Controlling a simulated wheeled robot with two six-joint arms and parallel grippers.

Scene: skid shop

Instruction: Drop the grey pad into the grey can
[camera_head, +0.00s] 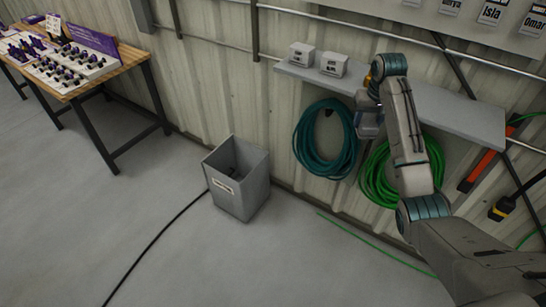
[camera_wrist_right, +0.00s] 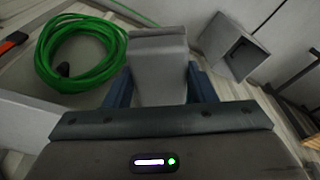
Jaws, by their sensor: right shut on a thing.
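The grey can (camera_head: 239,188) is a square, open-topped bin on the floor by the wall, with a pale label on its front and something dark inside. It also shows at the upper right of the right wrist view (camera_wrist_right: 236,48). My right gripper (camera_head: 369,124) is in front of the wall shelf, above and to the right of the can. In the right wrist view its blue fingers are shut on the grey pad (camera_wrist_right: 157,62), a plain grey block. The pad is hard to make out in the head view. My left gripper is out of view.
A grey shelf (camera_head: 452,114) with two small grey boxes (camera_head: 318,61) runs along the wall. A teal hose coil (camera_head: 325,140) and a green one (camera_head: 375,178) hang below it. A wooden table (camera_head: 72,62) stands at left. A black cable crosses the clear floor.

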